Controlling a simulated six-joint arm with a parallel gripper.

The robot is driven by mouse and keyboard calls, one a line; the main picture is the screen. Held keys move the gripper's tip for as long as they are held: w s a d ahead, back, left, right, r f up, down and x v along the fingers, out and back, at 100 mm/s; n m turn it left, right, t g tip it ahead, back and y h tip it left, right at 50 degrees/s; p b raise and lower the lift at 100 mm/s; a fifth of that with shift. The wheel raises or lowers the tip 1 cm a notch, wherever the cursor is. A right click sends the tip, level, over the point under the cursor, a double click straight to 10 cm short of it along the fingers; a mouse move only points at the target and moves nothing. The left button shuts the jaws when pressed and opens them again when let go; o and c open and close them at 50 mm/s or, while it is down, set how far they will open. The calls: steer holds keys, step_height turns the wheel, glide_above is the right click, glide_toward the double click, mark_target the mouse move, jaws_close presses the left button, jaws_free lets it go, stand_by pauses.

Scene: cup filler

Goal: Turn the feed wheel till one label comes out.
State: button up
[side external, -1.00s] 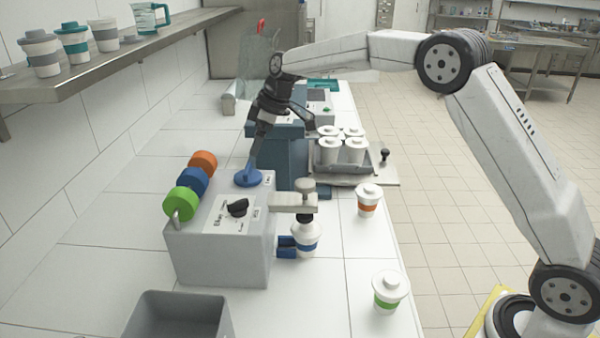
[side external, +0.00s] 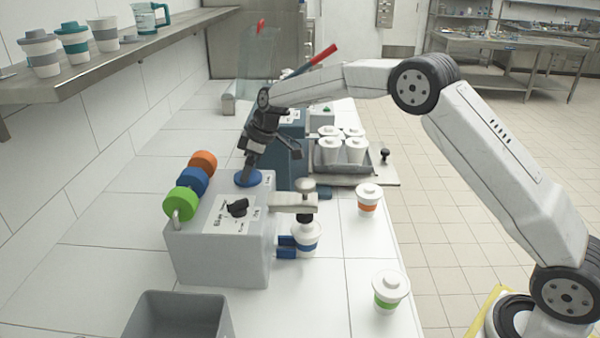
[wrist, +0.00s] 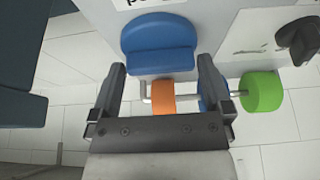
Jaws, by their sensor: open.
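The blue feed wheel (side external: 248,178) lies on top of the grey label machine (side external: 226,262), near its far end. In the wrist view the wheel (wrist: 158,38) has a raised part across it. My gripper (side external: 246,172) is open just over the wheel in the side view. In the wrist view my gripper's fingertips (wrist: 162,66) lie on either side of the wheel's near edge; I cannot tell whether they touch it. Orange (side external: 203,161), blue (side external: 194,181) and green (side external: 182,204) rolls hang along the machine's left side. No loose label is visible.
A blue-banded cup (side external: 305,240) stands under the machine's side arm. A black knob (side external: 238,207) sits on the machine. An orange-banded cup (side external: 368,200) and a green-banded cup (side external: 388,292) stand to the right. A grey bin (side external: 176,318) is in front.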

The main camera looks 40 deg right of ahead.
steer(key=c, duration=0.9)
steer(key=shift+m, duration=0.3)
steer(key=shift+a+m+t+h, duration=0.1)
steer(key=shift+m+t+h, duration=0.3)
steer(key=shift+m, duration=0.9)
steer(key=m, duration=0.2)
steer(key=m+h, duration=0.1)
steer(key=m, duration=0.1)
steer(key=shift+t+h, duration=0.3)
steer(key=shift+a+f+m+h, duration=0.1)
steer(key=shift+m+h, duration=0.55)
steer(key=shift+m, duration=1)
steer(key=shift+a+m+h, duration=0.1)
steer(key=shift+m+h, duration=0.55)
steer(key=shift+m, duration=1)
